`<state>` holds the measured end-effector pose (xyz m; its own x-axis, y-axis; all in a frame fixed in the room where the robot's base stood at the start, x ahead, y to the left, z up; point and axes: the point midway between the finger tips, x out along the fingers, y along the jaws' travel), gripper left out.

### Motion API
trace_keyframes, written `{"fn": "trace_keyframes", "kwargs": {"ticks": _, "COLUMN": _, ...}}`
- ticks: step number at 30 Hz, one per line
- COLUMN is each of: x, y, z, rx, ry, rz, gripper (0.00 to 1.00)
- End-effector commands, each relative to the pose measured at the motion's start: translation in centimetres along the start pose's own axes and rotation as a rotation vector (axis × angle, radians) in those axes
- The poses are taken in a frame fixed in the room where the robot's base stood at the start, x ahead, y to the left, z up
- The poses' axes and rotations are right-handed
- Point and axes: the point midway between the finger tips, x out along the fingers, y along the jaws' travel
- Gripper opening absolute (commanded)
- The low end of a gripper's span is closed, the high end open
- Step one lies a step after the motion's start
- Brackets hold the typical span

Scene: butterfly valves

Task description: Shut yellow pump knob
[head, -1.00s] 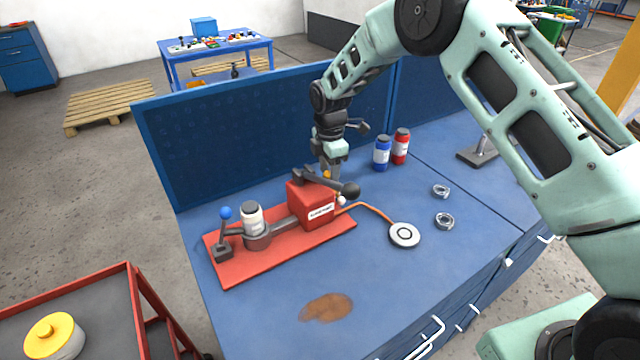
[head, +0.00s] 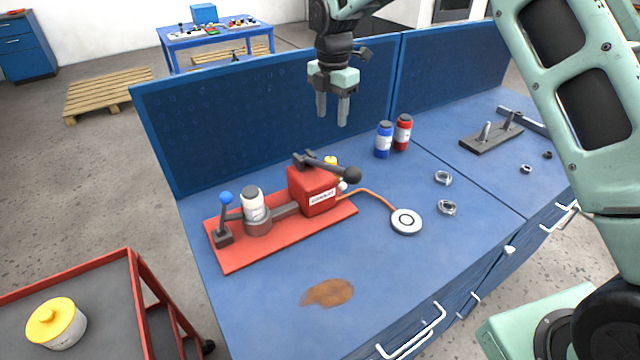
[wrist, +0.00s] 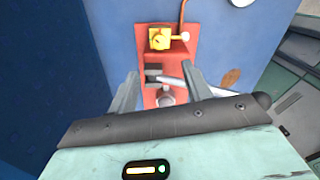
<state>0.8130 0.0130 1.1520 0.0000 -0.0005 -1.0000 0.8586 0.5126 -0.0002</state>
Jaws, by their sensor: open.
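My gripper (head: 332,112) is open and empty, pointing down, clearly above the pump. In the wrist view my gripper (wrist: 162,72) has its fingers apart and the knob beyond them, untouched.
A black lever with a ball end (head: 335,168) lies over the pump. A blue bottle (head: 384,140) and red bottle (head: 402,133) stand to the right. A blue panel (head: 240,120) rises behind.

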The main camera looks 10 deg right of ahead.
Motion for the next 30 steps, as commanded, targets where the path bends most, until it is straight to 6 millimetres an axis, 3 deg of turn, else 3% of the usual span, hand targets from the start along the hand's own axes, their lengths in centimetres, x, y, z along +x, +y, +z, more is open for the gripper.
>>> {"fn": "trace_keyframes", "kwargs": {"ticks": 8, "x": -4.8, "y": -0.2, "z": -0.6, "rx": 0.012, "ry": 0.003, "rz": 0.003, "gripper": 0.49}}
{"fn": "trace_keyframes", "kwargs": {"ticks": 30, "x": -5.3, "y": -7.3, "z": -13.1, "rx": 0.448, "ry": 0.076, "rz": 0.010, "gripper": 0.49}}
